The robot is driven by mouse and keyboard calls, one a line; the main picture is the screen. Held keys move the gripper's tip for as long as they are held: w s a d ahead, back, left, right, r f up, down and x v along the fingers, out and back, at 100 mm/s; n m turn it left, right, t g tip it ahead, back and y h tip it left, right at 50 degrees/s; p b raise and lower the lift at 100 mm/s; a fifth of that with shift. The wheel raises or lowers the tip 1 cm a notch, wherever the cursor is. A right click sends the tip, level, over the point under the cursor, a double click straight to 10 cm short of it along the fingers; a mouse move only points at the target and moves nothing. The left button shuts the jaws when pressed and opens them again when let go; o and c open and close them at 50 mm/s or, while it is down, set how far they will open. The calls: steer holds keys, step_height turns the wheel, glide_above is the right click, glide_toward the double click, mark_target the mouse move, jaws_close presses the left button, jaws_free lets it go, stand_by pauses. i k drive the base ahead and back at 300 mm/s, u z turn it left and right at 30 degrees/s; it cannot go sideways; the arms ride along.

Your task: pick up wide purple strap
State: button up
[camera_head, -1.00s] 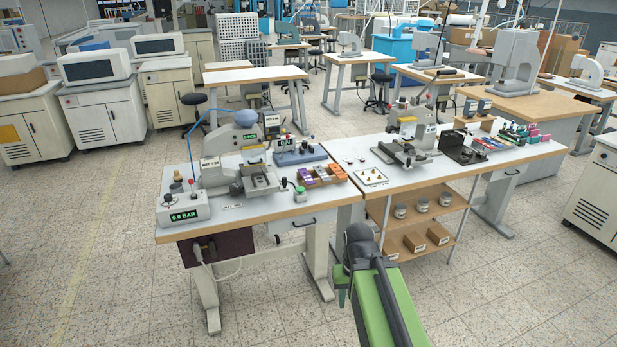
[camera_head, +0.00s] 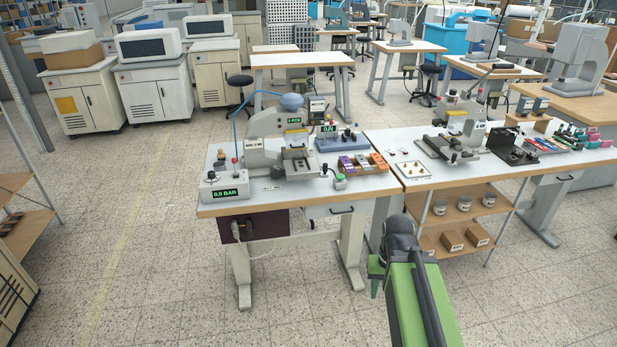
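A small purple item (camera_head: 347,165), likely the wide purple strap, lies at the left end of a short row on the left workbench (camera_head: 240,207). A grey-white item (camera_head: 362,162) and an orange item (camera_head: 379,161) sit to its right in the same row. It is too small to make out its shape. My gripper (camera_head: 376,272), at the end of my green arm, is low in front of the benches, well apart from the row.
The right workbench (camera_head: 430,181) holds another press (camera_head: 455,135) and coloured items. Floor is open in front; a shelf (camera_head: 20,200) stands at far left.

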mark_target(349, 167)
steer(key=z, duration=1.25)
steer(key=i, duration=1.35)
steer(key=u, duration=2.95)
steer(key=i, duration=1.15)
steer(key=z, duration=0.05)
